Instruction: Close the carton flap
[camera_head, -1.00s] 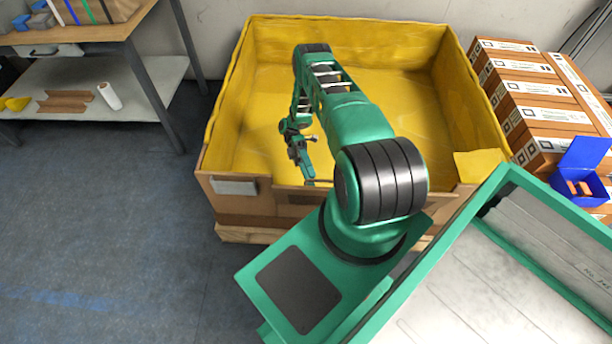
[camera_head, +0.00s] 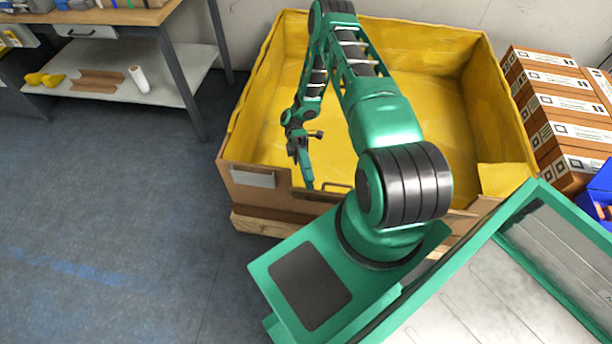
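A large brown carton (camera_head: 262,198) with a yellow inner lining stands open in the middle of the view. Its front wall is lower than the other walls, with a pale label at the left. No separate top flap can be made out for certain. A folded yellow piece (camera_head: 505,178) lies at its front right corner. My gripper (camera_head: 308,183) hangs pointing down near the carton's front wall, left of centre.
A small blue box (camera_head: 601,192) is cut off at the right edge, by stacked brown cartons (camera_head: 560,105) with white labels. A workbench (camera_head: 140,17) with a lower shelf (camera_head: 175,78) stands at the left. The floor (camera_head: 110,190) at the left is clear.

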